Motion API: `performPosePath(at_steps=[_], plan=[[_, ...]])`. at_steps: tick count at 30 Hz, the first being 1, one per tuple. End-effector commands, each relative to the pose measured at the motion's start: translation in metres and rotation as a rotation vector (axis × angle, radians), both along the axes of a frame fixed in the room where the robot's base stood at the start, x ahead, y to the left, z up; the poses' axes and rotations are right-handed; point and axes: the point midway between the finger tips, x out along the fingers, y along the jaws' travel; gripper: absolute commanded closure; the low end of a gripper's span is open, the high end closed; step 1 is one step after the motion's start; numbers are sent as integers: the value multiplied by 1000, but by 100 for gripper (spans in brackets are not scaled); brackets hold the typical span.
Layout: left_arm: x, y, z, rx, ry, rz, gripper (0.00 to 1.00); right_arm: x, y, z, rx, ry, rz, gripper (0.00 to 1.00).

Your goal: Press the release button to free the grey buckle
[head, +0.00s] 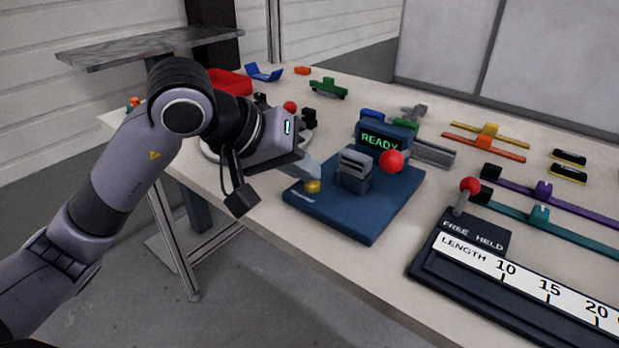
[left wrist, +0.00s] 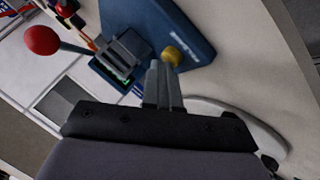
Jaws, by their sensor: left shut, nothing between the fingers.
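The grey buckle (head: 354,168) sits upright in a holder on a blue base plate (head: 372,222); it also shows in the left wrist view (left wrist: 122,55). A round yellow button (head: 313,186) stands on the plate to the left of the buckle. My left gripper (head: 312,172) is shut and empty, with its fingertips right at the button. In the left wrist view the fingertips (left wrist: 163,72) lie beside or against the button (left wrist: 171,56); I cannot tell whether they press it. A display behind the buckle (head: 380,141) reads READY. My right gripper is not in view.
A red ball lever (head: 391,161) rises at the right of the blue plate. A length gauge (head: 520,280) with a red-knobbed lever (head: 470,186) lies at the front right. Colored straps (head: 550,210) lie behind it. A red bin (head: 230,83) stands at the back left.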

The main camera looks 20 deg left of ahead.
Motion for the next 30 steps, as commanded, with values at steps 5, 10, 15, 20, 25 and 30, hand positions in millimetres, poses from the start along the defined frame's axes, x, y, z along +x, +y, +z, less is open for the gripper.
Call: performPosePath(at_steps=[5, 10, 15, 20, 25, 30], plan=[[0, 0, -8, 1, 2, -1, 100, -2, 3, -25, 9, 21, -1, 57], [0, 0, -8, 2, 2, 0, 100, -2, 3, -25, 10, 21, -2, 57], [0, 0, -8, 2, 2, 0, 100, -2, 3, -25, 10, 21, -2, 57], [1, -1, -2, 2, 2, 0, 100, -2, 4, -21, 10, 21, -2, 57], [4, -2, 8, 2, 1, 1, 100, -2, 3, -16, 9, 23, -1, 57], [5, -2, 10, 2, 2, 0, 100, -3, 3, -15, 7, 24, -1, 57]])
